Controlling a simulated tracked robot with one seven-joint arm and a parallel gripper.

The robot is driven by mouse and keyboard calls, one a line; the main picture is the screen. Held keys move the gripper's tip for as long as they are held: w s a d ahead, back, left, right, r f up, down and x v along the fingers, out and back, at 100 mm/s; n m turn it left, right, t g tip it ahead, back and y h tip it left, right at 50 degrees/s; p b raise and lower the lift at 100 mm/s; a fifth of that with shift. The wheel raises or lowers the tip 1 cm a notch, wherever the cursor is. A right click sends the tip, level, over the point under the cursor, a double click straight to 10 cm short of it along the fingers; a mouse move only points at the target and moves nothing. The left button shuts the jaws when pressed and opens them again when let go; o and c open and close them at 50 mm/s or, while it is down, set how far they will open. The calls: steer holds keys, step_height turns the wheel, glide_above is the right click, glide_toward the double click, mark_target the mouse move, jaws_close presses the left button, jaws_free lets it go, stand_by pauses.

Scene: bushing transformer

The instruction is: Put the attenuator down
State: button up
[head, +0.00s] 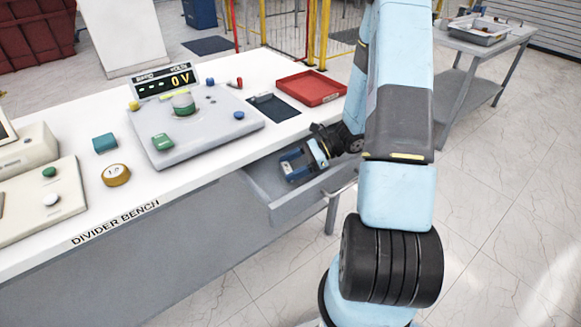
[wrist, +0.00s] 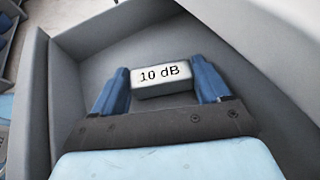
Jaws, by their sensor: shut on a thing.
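The attenuator (wrist: 161,78) is a small pale block marked "10 dB". In the wrist view it sits between the two blue fingers of my gripper (wrist: 163,85), which is shut on it. In the head view my gripper (head: 292,165) reaches into the open grey drawer (head: 291,207) at the right end of the bench. The drawer's grey walls and floor surround the block in the wrist view. I cannot tell whether the block touches the drawer floor. In the head view the attenuator is too small or hidden to make out.
The bench top (head: 215,155) holds a grey panel (head: 190,125) with a green knob, a display (head: 165,82) reading 0 V, a teal block (head: 104,143), an orange round piece (head: 115,175) and a red tray (head: 311,88). A side table (head: 480,45) stands at the back right.

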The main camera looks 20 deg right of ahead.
steer(key=shift+f, duration=0.15)
steer(key=o, duration=1.1)
steer(key=shift+o, duration=0.2)
steer(key=v, duration=1.2)
steer(key=s+a+r+n+t+h, duration=0.1)
steer(key=s+a+r+n+h, duration=0.2)
steer(key=s+r+n, duration=0.3)
steer(key=s+a+r+n+t+h, duration=0.2)
steer(key=s+a+r+n+h, duration=0.2)
steer(key=r, duration=1)
steer(key=s+a+r+n+t+h, duration=0.1)
steer(key=s+a+r+n+h, duration=0.3)
steer(key=s+r+n, duration=0.5)
steer(key=shift+r+h, duration=0.9)
steer(key=shift+h, duration=0.3)
